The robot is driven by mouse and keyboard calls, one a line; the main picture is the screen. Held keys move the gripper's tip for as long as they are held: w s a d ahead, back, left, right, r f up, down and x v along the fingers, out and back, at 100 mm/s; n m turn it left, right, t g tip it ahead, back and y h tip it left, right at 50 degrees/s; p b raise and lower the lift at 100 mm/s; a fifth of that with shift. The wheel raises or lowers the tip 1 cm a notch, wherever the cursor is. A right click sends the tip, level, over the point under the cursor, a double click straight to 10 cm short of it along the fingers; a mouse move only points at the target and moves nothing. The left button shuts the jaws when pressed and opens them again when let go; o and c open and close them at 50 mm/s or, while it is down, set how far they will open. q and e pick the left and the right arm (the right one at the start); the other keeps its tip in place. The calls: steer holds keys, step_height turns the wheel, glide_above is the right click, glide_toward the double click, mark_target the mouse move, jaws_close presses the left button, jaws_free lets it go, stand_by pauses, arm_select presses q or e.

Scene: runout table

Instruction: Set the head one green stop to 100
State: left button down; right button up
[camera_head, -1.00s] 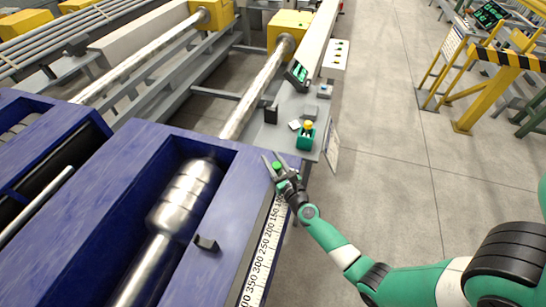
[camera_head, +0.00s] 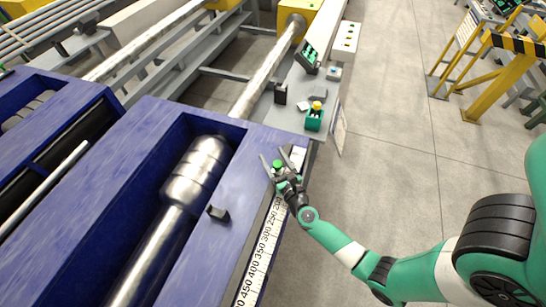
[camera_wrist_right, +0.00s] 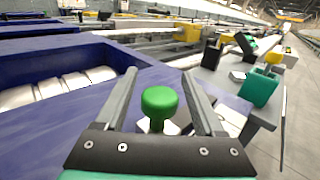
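The green stop shows as a round green knob (camera_head: 277,164) at the right edge of the blue head; it also shows in the right wrist view (camera_wrist_right: 159,102). My right gripper (camera_head: 276,154) is at the knob with one finger on each side. In the right wrist view, its fingers (camera_wrist_right: 160,74) stand apart, with a visible gap on both sides of the knob. The white scale (camera_head: 262,250) runs along the edge, with 200 to 450 readable. My gripper and forearm hide the scale beside the knob, so the stop's reading cannot be told. My left gripper is not in view.
A black block (camera_head: 218,213) sits on the blue frame, left of the scale. A green box with a yellow button (camera_head: 314,120) stands on the grey table beyond. A striped yellow barrier (camera_head: 510,43) stands at the right. The floor between is clear.

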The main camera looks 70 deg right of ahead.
steer(key=v, duration=1.1)
steer(key=shift+s+a+p, duration=0.2)
steer(key=shift+a+p, duration=0.05)
steer(key=shift+p, duration=0.1)
